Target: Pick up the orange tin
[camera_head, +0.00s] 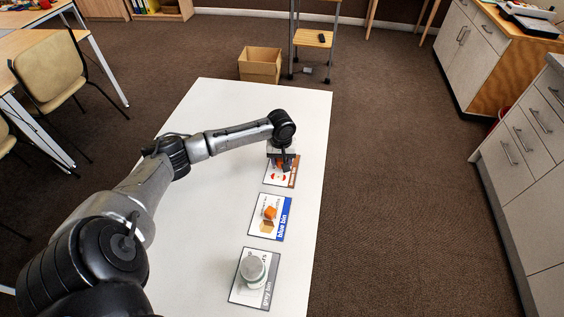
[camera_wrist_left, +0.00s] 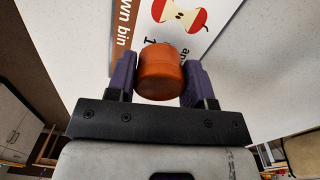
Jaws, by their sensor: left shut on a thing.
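The orange tin (camera_wrist_left: 161,73) is a short round can between the two purple-grey fingers of my left gripper (camera_wrist_left: 160,82) in the left wrist view. The fingers are shut on its sides. In the head view my left gripper (camera_head: 282,166) is over the brown bin card (camera_head: 292,178), and it hides most or all of the tin. The card, with its apple core picture, also shows behind the tin in the wrist view (camera_wrist_left: 205,22). I cannot tell whether the tin touches the card. My right gripper is not in view.
On the white table (camera_head: 215,215), a blue bin card (camera_head: 281,229) lies in the middle, with a small orange shape on it. Nearer is a grey bin card (camera_head: 250,297) with a grey-white tin (camera_head: 253,269) on it. A cardboard box (camera_head: 260,66) stands on the floor beyond.

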